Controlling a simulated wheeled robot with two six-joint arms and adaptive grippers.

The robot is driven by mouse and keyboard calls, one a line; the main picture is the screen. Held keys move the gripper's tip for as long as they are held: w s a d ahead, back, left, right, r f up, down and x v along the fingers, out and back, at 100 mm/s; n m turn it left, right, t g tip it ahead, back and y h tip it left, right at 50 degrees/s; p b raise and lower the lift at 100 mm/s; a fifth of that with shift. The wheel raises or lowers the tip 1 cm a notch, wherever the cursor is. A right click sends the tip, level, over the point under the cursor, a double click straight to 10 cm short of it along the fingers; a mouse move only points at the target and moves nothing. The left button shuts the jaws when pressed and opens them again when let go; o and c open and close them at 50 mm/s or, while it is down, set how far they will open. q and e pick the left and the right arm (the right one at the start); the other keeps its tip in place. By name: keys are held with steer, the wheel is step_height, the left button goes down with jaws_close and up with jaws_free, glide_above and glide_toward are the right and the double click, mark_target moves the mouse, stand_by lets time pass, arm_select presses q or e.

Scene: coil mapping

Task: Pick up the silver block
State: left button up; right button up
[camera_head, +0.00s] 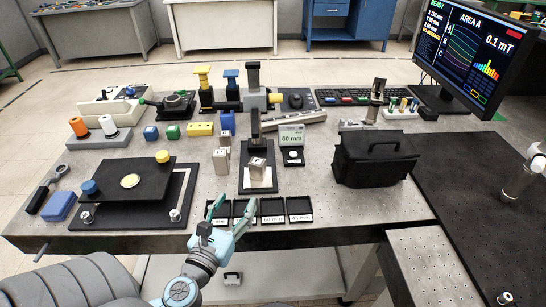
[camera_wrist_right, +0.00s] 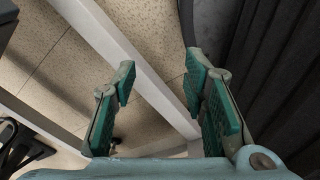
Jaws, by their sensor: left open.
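Two pale metallic blocks could be the silver block, and I cannot tell which one is meant. One small upright block (camera_head: 221,161) stands on the bench left of the black stand. The other block (camera_head: 258,170) sits on the base of the black stand (camera_head: 255,125). My left gripper (camera_head: 232,208) is open and empty at the bench's front edge, nearer to me than both blocks. My right gripper (camera_wrist_right: 158,72) is open and empty in the right wrist view, with floor and a pale beam beyond its fingers.
Several black trays (camera_head: 299,208) lie along the front edge beside my left gripper. A black case (camera_head: 374,160) stands to the right, and a black plate rig (camera_head: 128,182) to the left. Coloured blocks (camera_head: 200,129) sit behind. A monitor (camera_head: 464,52) stands at the back right.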

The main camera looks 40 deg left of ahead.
mark_target(255, 169)
arm_select(q)
steer(key=x, duration=0.3)
steer(key=shift+w+r+p, duration=0.1)
steer(key=shift+p, duration=0.2)
steer(key=x, duration=0.4)
steer(key=shift+w+a+r+p, duration=0.1)
steer(key=shift+w+a+p, duration=0.05)
steer(key=shift+w+p, duration=0.25)
steer(key=x, duration=0.6)
steer(key=shift+w+f, duration=0.2)
steer(key=shift+w, duration=0.2)
jaws_close()
arm_select(e)
steer(key=shift+w+r, duration=0.15)
steer(key=shift+r, duration=0.55)
arm_select(q)
steer(key=shift+r, duration=0.15)
arm_select(e)
steer(key=shift+r, duration=0.1)
